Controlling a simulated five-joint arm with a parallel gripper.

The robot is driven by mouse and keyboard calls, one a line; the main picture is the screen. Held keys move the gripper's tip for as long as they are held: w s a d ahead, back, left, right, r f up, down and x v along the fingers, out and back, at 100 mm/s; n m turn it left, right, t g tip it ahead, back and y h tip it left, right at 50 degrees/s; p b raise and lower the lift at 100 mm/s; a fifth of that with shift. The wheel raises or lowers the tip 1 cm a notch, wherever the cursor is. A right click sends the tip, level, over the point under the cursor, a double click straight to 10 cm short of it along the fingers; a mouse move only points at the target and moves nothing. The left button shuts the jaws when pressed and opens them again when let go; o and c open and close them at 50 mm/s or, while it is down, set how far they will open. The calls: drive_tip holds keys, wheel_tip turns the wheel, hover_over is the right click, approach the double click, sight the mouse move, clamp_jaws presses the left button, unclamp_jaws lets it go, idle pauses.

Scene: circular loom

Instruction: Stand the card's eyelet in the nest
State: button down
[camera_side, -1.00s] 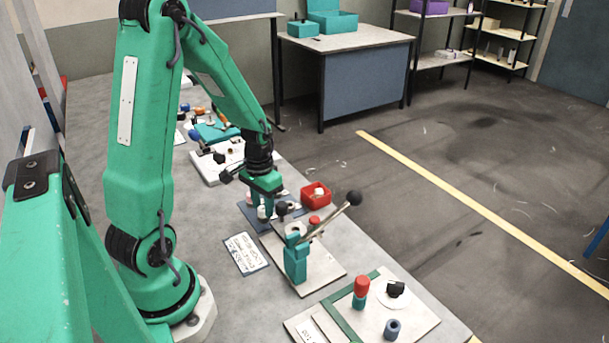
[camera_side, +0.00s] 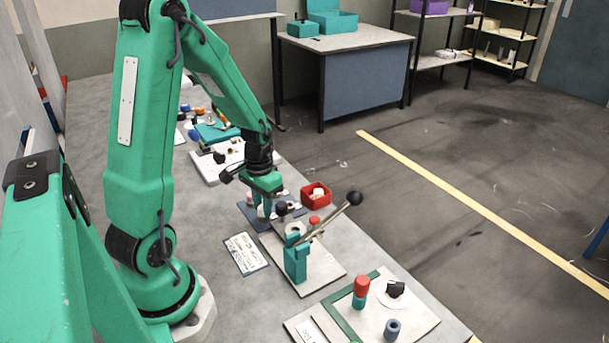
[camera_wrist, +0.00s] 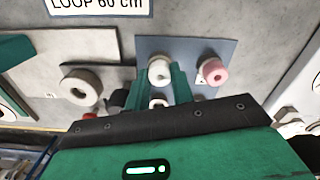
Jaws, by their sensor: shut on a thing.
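My gripper (camera_side: 262,207) is low over the blue-grey mat, its fingers shut on a white eyelet (camera_wrist: 160,70). The eyelet appears upright, between the fingertips. In the wrist view, a pink eyelet (camera_wrist: 213,71) stands apart to the right on the mat (camera_wrist: 228,48). Another pale piece (camera_wrist: 158,103) shows nearer the palm, mostly hidden. The written card (camera_side: 246,253) lies flat on the bench; "LOOP 60 cm" (camera_wrist: 98,5) is readable in the wrist view. A white ring, which looks like the nest (camera_side: 295,229), sits at the teal lever press (camera_side: 296,262); it also shows in the wrist view (camera_wrist: 80,86).
The press's lever with a black knob (camera_side: 354,198) slants up to the right of my gripper. A red bin (camera_side: 316,194) stands behind it. A board with a red-topped post (camera_side: 361,287) is at the front right.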

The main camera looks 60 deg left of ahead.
drive_tip(key=shift+r, duration=0.5)
drive_tip(key=shift+r, duration=1.15)
drive_tip(key=shift+r, duration=0.4)
wheel_tip(320, 180, up, 13)
drive_tip(key=w+d, duration=0.3)
drive_tip(key=d, duration=0.8)
wheel_tip(320, 180, down, 5)
drive_tip(key=shift+f, duration=0.2)
drive_tip(key=shift+f, duration=0.25)
